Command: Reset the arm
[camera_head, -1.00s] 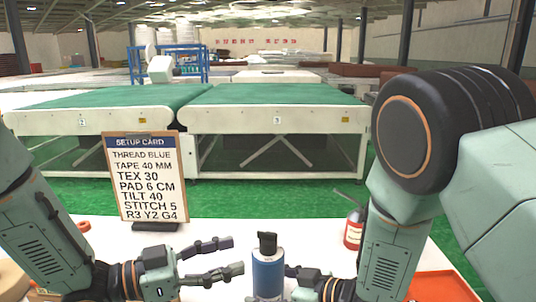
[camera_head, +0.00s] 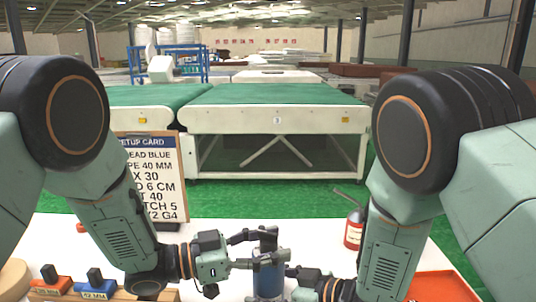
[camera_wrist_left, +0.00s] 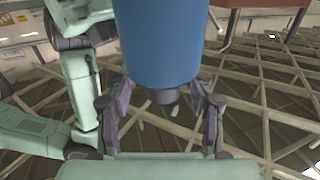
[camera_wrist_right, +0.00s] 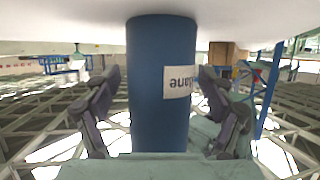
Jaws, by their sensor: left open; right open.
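A blue spray can (camera_head: 268,279) with a black top stands on the white table at the front middle. My left gripper (camera_head: 256,250) is open at the can's left, its fingers overlapping the can's upper part in the head view. In the left wrist view the blue can (camera_wrist_left: 168,38) is large, just beyond the open fingers. My right gripper (camera_head: 295,282) is at the can's right, low down. In the right wrist view the can (camera_wrist_right: 160,85) stands between its open fingers, with a gap showing at each side. Whether either gripper touches the can is unclear.
The setup card (camera_head: 160,190) stands behind my left arm, partly hidden. Labelled blocks (camera_head: 95,285) and a tape roll (camera_head: 12,280) lie at the front left. A red bottle (camera_head: 354,232) and an orange tray (camera_head: 440,288) are at the right. Green-topped conveyors (camera_head: 275,95) stand beyond the table.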

